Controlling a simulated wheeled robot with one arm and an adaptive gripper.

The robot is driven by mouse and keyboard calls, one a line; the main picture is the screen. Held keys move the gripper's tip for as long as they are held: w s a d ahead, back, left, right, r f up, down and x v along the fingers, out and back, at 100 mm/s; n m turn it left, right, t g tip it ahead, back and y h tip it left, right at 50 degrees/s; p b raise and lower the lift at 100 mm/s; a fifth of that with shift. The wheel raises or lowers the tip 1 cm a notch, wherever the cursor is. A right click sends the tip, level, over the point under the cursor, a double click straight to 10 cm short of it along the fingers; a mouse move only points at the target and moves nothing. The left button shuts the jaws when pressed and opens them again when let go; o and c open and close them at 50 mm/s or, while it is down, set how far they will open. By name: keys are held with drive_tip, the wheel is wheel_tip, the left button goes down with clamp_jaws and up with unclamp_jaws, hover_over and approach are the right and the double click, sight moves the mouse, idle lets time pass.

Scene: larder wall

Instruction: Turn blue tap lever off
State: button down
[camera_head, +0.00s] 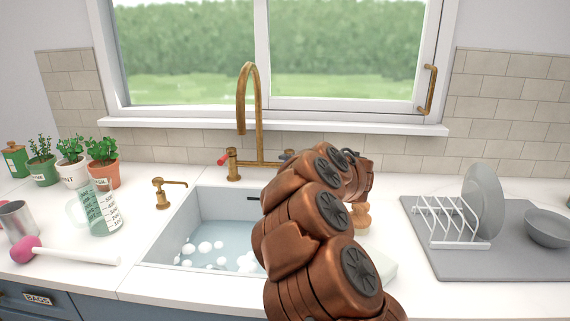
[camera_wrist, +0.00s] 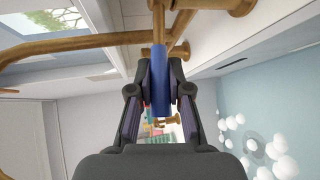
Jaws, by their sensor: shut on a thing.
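The brass tap (camera_head: 257,120) stands behind the sink, with its tall spout arching up. Its red lever (camera_head: 223,160) sits at its left side. The blue lever (camera_wrist: 158,66) shows in the wrist view as a blue sleeve on a brass stem. My gripper (camera_wrist: 160,92) is shut on the blue lever, with a dark finger on each side of it. In the head view my copper arm covers the gripper and most of the tap's right side.
The sink (camera_head: 212,205) holds water and white suds below the tap. A brass soap dispenser (camera_head: 162,193) and a glass jug (camera_head: 102,212) stand to the left. A dish rack (camera_head: 452,229) stands on a grey mat to the right. The window sill (camera_head: 280,126) runs behind the tap.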

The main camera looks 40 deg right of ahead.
drive_tip(key=c, duration=1.1)
unclamp_jaws()
drive_tip(key=v, duration=1.2)
drive_tip(key=shift+w+r, duration=0.1)
